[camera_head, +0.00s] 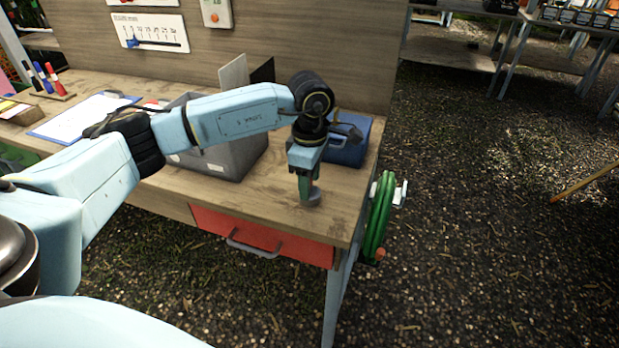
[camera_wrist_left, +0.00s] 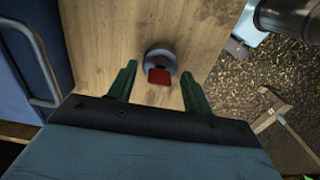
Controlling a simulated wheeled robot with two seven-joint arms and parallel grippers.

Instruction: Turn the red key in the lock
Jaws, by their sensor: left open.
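The red key (camera_wrist_left: 159,76) stands in a round grey lock (camera_wrist_left: 160,56) on the wooden bench top, as the left wrist view shows. In the head view the lock (camera_head: 312,198) shows just under my left gripper (camera_head: 305,198), near the front right corner of the bench; the key is hidden there. My left gripper points down and also shows in the left wrist view (camera_wrist_left: 160,82). Its green fingers are open, one on each side of the key, with visible gaps in the picture. I cannot tell the height between fingertips and key. My right gripper is not in view.
A blue box (camera_head: 345,150) with a handle stands close behind the gripper. A grey bin (camera_head: 225,160) stands to its left. A red drawer (camera_head: 262,238) is under the bench top (camera_head: 345,205). A green hose reel (camera_head: 378,215) hangs at the bench's right end.

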